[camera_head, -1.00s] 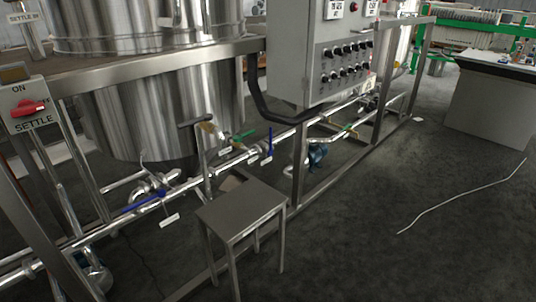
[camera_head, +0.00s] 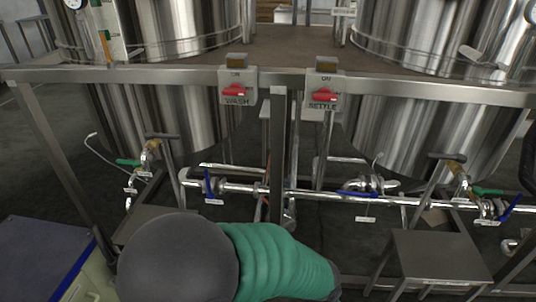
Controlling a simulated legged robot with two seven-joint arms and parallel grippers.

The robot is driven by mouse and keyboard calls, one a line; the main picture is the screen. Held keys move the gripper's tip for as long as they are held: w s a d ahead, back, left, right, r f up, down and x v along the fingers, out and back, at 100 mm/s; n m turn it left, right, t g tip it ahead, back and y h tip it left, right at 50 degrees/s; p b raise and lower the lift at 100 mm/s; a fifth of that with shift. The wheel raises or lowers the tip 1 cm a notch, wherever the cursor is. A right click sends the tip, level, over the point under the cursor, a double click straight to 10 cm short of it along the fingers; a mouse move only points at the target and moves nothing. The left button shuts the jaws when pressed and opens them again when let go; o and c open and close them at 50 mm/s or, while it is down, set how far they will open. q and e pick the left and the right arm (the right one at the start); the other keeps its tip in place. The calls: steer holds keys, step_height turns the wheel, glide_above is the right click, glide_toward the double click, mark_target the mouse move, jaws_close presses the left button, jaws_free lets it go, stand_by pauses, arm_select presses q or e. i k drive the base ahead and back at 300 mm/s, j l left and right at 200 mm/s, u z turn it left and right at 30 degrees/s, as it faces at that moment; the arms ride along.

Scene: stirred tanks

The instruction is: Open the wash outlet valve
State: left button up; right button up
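The WASH switch box (camera_head: 237,88) with a red knob is on the frame rail in front of the left tank (camera_head: 150,110). Below that tank, a valve with a green handle (camera_head: 128,162) sits beside a brass-coloured fitting (camera_head: 152,146). To its right, a blue handle (camera_head: 207,184) stands steeply across the horizontal pipe (camera_head: 240,188). The white tags below are too small to read, so I cannot tell which handle is the wash outlet valve. Neither gripper shows in the view.
The SETTLE switch box (camera_head: 324,92) is to the right, before another tank (camera_head: 410,130). A blue handle (camera_head: 358,194) lies along the pipe there. A metal stand (camera_head: 440,255) is at lower right; a dark-topped box (camera_head: 40,255) is at lower left. The bottom middle is blocked.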

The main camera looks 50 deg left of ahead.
mark_target(208, 182)
steer(key=i+u, duration=0.35)
steer(key=i+l+u, duration=0.3)
steer(key=i, duration=0.25)
steer(key=j+u, duration=0.15)
steer(key=u, duration=0.25)
steer(key=i+j+u, duration=0.1)
steer(key=u, duration=0.3)
steer(key=i+j+u, duration=0.1)
steer(key=u, duration=0.35)
steer(key=i+u, duration=0.15)
steer(key=u, duration=0.25)
steer(key=i+j+u, duration=0.1)
steer(key=u, duration=0.3)
